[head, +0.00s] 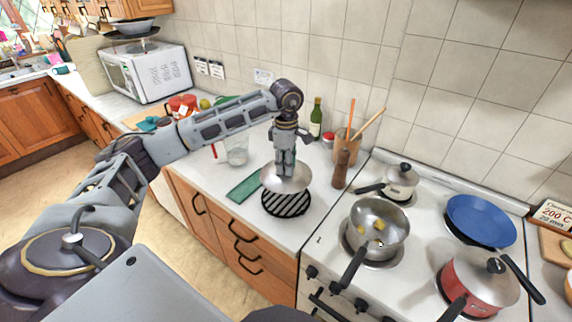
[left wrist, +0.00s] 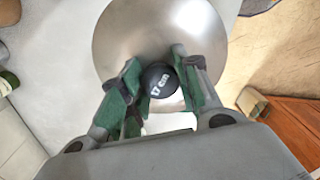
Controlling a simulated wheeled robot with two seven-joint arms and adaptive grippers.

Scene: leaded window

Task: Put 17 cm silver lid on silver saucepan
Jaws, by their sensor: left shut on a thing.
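The silver lid (head: 288,180) is in my left gripper (head: 286,170), above or at a black-and-white striped round mat on the counter. In the left wrist view, the lid (left wrist: 135,40) has a black knob (left wrist: 159,80) marked "17 cm", and the green-padded fingers of my left gripper (left wrist: 158,82) are shut on it. The open silver saucepan (head: 380,226) sits on the front left burner, right of the lid, with yellow pieces inside and its black handle pointing to the front left. My right gripper does not show.
A lidded pan (head: 400,183) stands behind the saucepan, a blue frying pan (head: 481,219) at the back right, and a red lidded pot (head: 480,283) at the front right. A pepper mill (head: 341,168) and a utensil holder (head: 347,147) stand between striped mat (head: 287,203) and wall.

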